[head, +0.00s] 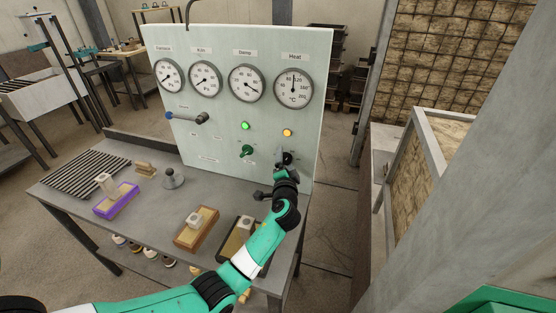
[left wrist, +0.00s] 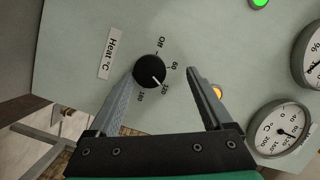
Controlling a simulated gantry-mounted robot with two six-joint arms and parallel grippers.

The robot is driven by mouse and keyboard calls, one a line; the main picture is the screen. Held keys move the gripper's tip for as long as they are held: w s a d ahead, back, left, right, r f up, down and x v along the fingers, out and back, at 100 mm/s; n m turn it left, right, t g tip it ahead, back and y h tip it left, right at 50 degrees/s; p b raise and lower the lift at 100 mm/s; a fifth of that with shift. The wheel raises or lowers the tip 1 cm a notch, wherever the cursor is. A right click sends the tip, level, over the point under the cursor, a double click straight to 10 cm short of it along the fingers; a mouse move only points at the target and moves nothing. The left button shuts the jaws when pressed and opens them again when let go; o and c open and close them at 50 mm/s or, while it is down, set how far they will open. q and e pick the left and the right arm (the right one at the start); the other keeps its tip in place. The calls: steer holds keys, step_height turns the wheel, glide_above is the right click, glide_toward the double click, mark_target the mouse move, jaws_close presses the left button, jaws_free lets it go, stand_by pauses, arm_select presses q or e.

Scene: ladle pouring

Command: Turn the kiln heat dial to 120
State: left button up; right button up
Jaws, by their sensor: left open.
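The heat dial (left wrist: 149,70) is a black round knob on the pale panel (left wrist: 80,35), beside the label "Heat °C" (left wrist: 110,52). Its white mark points at about 120 on the printed scale. In the head view the dial (head: 289,157) is partly hidden by my left gripper (head: 283,160). In the left wrist view my left gripper (left wrist: 165,74) is open, its fingers spread apart. The dial shows between the fingertips, close to the left-hand finger; I cannot tell whether they touch. My right gripper is not in view.
The heat gauge (head: 293,89) has its needle nearly upright. An amber lamp (head: 287,132), a green lamp (head: 245,126) and a green knob (head: 247,151) sit nearby on the panel. Moulds, including a purple-edged one (head: 116,201), lie on the grey bench (head: 150,222).

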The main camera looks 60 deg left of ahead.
mark_target(286, 152)
arm_select(q)
steer(key=s+d+r+p, duration=0.9)
steer(key=d+r+p, duration=0.1)
steer(key=p, duration=0.7)
steer(key=shift+s+d+r, duration=0.15)
steer(key=shift+d+r, duration=0.1)
steer(key=shift+r, duration=0.55)
